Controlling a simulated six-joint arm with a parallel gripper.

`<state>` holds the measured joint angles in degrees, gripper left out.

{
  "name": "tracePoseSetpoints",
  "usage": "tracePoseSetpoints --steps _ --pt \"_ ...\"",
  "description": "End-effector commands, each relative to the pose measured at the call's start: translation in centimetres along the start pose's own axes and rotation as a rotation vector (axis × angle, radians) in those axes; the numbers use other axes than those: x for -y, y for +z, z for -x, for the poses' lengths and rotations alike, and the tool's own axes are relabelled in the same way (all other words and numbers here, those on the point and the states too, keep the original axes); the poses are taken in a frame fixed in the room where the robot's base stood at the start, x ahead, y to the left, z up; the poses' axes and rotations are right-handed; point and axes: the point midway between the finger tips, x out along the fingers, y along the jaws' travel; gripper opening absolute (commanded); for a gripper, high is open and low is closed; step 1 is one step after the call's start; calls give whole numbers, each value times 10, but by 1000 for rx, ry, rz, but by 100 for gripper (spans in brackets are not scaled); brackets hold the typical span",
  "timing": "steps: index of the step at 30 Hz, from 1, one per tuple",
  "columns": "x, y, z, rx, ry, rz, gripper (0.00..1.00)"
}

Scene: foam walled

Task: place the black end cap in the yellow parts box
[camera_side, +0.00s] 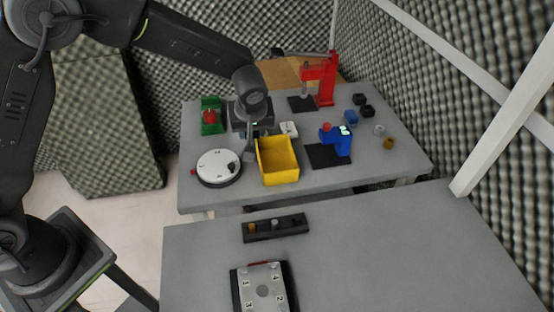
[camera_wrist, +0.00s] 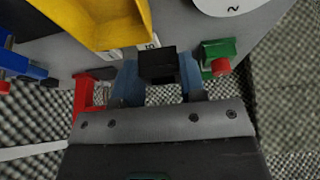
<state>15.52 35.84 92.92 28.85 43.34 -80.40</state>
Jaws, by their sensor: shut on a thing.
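The black end cap (camera_wrist: 157,62) is a small dark block between the two fingers of my gripper (camera_wrist: 158,80) in the wrist view. The gripper is shut on it. In the side view my gripper (camera_side: 249,152) hangs at the left edge of the yellow parts box (camera_side: 279,175), between it and a white round dial; the cap is too small and dark there to tell apart from the fingers. The yellow box, open-topped, also shows at the upper left of the wrist view (camera_wrist: 95,25). The cap appears outside the box in the wrist view.
The white dial (camera_side: 219,167) stands left of the box. A green fixture (camera_side: 212,122), a blue fixture (camera_side: 342,140) and a red press (camera_side: 324,80) surround the area. Several loose parts (camera_side: 367,111) lie at the right. A black strip with parts (camera_side: 275,228) is on the front table.

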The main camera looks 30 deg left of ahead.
Motion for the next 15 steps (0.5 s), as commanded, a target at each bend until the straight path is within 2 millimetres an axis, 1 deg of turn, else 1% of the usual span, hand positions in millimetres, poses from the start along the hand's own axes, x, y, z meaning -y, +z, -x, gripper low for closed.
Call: tracePoseSetpoints --steps 1,3,7,10,15 --pt "-11 10 -5 1 0 -6 15" --pt "-23 22 -10 0 0 -6 15" --pt "-42 39 -18 0 0 -4 15" --pt "-51 47 -22 0 -1 -2 15" --pt "-56 52 -26 0 -1 0 15"
